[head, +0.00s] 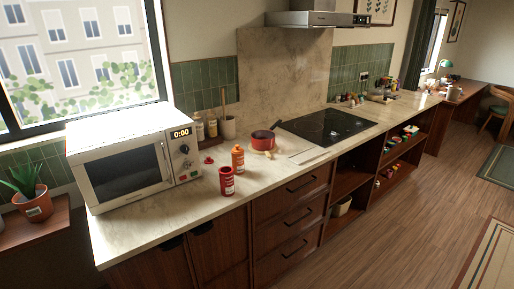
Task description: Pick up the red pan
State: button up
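The red pan (262,141) stands upright on the pale stone counter (140,224), left of the black cooktop. A short dark handle rises from its right rim toward the back. Its inside looks brownish, but it is too small to tell what it holds. A pale board (300,153) lies to its right, at the cooktop's left edge. My gripper is not in view, and nothing touches the pan from above.
A white microwave (130,163) stands at left. A red can (227,182) and an orange bottle (238,159) stand front-left of the pan. A utensil crock (228,127) and bottles (198,127) are behind. The cooktop (327,125) is right. Wooden floor (400,235) is open.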

aim_at(270, 134)
jog(key=i+l+z, duration=0.1)
jog(key=i+l, duration=0.2)
jog(key=i, duration=0.95)
jog(key=i+l+z, duration=0.15)
jog(key=i, duration=1.15)
jog(key=i+l+z, duration=0.1)
jog(key=i, duration=1.15)
